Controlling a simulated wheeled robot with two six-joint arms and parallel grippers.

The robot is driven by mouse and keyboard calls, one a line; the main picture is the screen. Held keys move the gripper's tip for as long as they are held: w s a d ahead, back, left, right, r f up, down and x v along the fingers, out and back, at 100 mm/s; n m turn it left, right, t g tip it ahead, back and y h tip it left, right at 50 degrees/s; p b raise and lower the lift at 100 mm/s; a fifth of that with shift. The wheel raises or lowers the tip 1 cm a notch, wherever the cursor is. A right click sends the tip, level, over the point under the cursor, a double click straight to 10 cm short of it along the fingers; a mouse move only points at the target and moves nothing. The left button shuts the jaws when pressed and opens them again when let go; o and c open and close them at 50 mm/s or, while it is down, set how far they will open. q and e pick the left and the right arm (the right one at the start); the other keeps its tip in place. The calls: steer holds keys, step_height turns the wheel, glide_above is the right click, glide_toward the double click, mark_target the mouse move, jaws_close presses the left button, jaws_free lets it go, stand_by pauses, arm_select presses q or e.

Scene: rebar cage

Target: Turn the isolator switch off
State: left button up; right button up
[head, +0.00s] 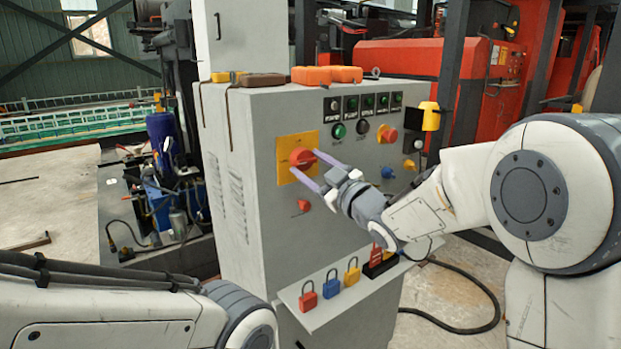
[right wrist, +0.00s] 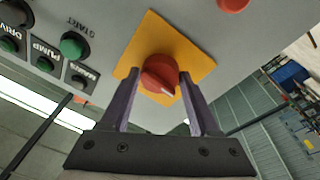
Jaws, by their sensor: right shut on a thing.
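The isolator switch is a red rotary knob (head: 302,157) on a yellow square plate (head: 284,145) on the front of the grey cabinet. My right gripper (head: 308,170) reaches it from the right, with its two purple fingers at the knob. In the right wrist view the red knob (right wrist: 160,73) with a white pointer mark sits between the fingertips (right wrist: 158,82), in front of the yellow plate (right wrist: 190,55). My right gripper is shut on the knob. My left arm shows at the lower left of the head view, but its gripper is not in view.
Several coloured padlocks (head: 331,284) stand on a ledge (head: 310,312) below. Orange cases (head: 327,75) lie on top.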

steer(key=shift+n+b, duration=0.3)
steer(key=shift+n, duration=0.2)
steer(key=o, duration=1.3)
steer(key=shift+r, duration=0.1)
steer(key=shift+o, duration=0.2)
steer(key=v, duration=1)
steer(key=shift+d+b, duration=0.15)
steer(key=shift+b, duration=0.3)
steer(key=shift+s, duration=0.15)
